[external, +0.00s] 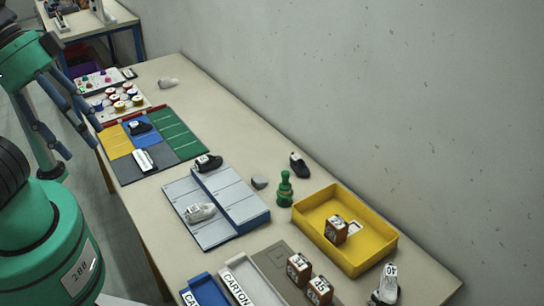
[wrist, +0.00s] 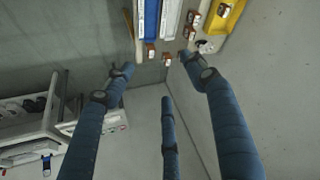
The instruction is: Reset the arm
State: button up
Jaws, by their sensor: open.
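My gripper (external: 72,150) is at the left of the external view, beside the table's left edge and clear of the objects on it. Its blue-grey fingers are spread apart with nothing between them. In the wrist view the gripper (wrist: 160,80) also shows open and empty, with its fingers pointing toward the table end at the top. My green arm fills the left side of the external view. Part of it runs out of the frame.
The long table (external: 240,130) holds a yellow tray (external: 390,246), a light blue-grey divided board (external: 228,232), a coloured mat (external: 182,135), several shoes and a green figure (external: 285,190). A wall runs along its far side. A shelf (wrist: 30,130) shows at lower left in the wrist view.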

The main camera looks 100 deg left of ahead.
notch_tip(320, 180, down, 8)
jog(key=b, duration=0.7)
jog(key=shift+r+b, duration=0.15)
jog(key=shift+b, duration=0.15)
dwell(0.8)
